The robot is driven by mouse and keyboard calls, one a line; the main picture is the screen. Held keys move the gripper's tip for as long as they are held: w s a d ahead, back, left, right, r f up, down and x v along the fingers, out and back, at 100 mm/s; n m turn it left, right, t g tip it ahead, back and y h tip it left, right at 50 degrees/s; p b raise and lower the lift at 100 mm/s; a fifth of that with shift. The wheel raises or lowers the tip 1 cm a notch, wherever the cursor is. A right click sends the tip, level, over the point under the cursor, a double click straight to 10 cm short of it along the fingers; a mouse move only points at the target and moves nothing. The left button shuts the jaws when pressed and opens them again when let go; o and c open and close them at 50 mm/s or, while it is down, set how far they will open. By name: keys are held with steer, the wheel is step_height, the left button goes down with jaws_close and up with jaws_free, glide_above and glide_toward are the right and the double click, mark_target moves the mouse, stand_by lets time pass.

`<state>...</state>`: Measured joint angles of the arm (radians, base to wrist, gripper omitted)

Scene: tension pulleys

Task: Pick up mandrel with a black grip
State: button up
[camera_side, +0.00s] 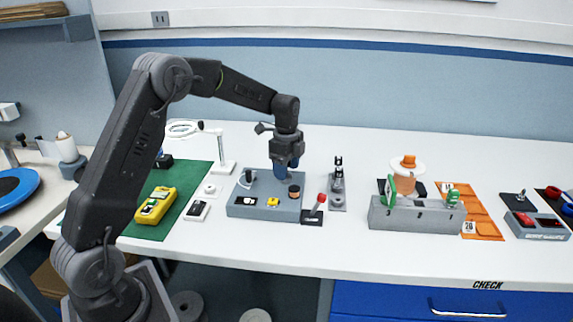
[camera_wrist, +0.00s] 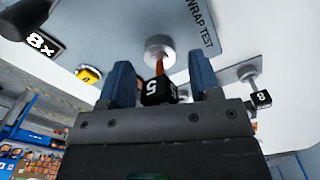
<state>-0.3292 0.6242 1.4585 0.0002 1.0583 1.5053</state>
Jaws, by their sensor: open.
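In the wrist view a mandrel with a black grip (camera_wrist: 158,92) marked "5" shows between the fingers. An orange-brown shaft joins it to a round grey base (camera_wrist: 159,46) on the grey "WRAP TEST" plate. The grip's near end is hidden by my gripper's body. My gripper (camera_wrist: 160,64) is open, one blue finger on each side of the grip, with visible gaps. In the side view my gripper (camera_side: 282,170) points down over the grey wrap-test box (camera_side: 262,209), beside a dark cylinder (camera_side: 294,191). I cannot tell whether the fingers touch anything.
Another black piece (camera_wrist: 262,97) marked "8" stands on a grey base close to the right. In the side view a small stand (camera_side: 338,180) and a red-handled piece (camera_side: 317,203) are right of the box. A yellow meter (camera_side: 155,204) lies left. The table behind is clear.

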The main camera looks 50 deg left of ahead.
steer(key=shift+c, duration=0.3)
steer(key=c, duration=1)
steer(key=shift+r, duration=0.15)
steer(key=shift+r, duration=0.65)
step_height(320, 180, up, 3)
steer(key=shift+f, duration=0.1)
steer(key=s+a+r, duration=0.4)
steer(key=s+a, duration=0.1)
steer(key=s+a+r, duration=0.2)
steer(key=s+a, duration=0.1)
steer(key=shift+s+a+r, duration=0.1)
steer(key=shift+a+r, duration=0.05)
steer(key=shift+r, duration=0.2)
steer(key=shift+r, duration=2.5)
